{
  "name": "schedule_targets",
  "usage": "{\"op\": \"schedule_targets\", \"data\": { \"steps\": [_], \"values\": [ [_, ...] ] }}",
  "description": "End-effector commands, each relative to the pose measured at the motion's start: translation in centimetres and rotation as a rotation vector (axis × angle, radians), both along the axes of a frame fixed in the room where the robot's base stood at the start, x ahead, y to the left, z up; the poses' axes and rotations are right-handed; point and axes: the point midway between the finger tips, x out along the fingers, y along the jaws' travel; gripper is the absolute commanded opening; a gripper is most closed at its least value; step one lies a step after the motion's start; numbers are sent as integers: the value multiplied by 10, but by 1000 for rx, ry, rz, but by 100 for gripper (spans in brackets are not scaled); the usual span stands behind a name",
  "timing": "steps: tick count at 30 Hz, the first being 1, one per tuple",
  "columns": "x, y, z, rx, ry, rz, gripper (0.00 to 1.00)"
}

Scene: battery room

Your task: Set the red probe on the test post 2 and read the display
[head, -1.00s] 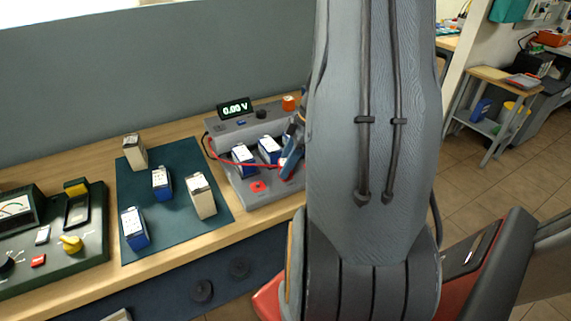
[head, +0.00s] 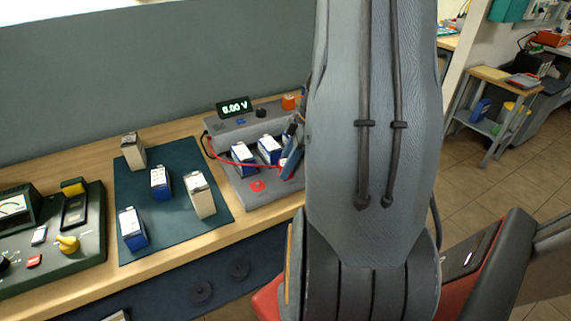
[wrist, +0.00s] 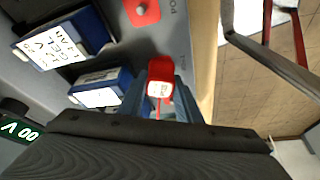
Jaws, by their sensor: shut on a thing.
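The grey tester (head: 232,137) stands at the right end of the bench, with a lit display (head: 234,107) that reads about 6.00 V; its first digit is blurred. My gripper (wrist: 161,100) is shut on the red probe (wrist: 160,78), over the tester's front right part. In the head view my gripper (head: 291,160) is partly hidden by my arm, and a red cable (head: 235,160) runs to it. A red square pad (head: 257,186) sits on the tester's front, apart from the probe; it also shows in the wrist view (wrist: 142,10). The probe tip's contact and the post number are hidden.
Blue-and-white batteries (head: 243,153) stand in the tester next to my gripper. A dark green mat (head: 180,222) holds several more batteries. A green instrument panel (head: 85,245) is at the left. The bench's front edge is close to the tester.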

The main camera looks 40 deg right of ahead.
Motion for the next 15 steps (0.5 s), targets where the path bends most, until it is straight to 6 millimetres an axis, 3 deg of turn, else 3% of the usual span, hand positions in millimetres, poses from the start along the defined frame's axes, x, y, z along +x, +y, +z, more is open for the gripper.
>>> {"op": "schedule_targets", "data": {
  "steps": [12, 13, 15],
  "values": [
    [0, 0, -7, 0, 0, 0, 5],
    [0, 0, -7, 0, 0, 0, 33],
    [0, 0, -7, 0, 0, 0, 39]
  ]
}}
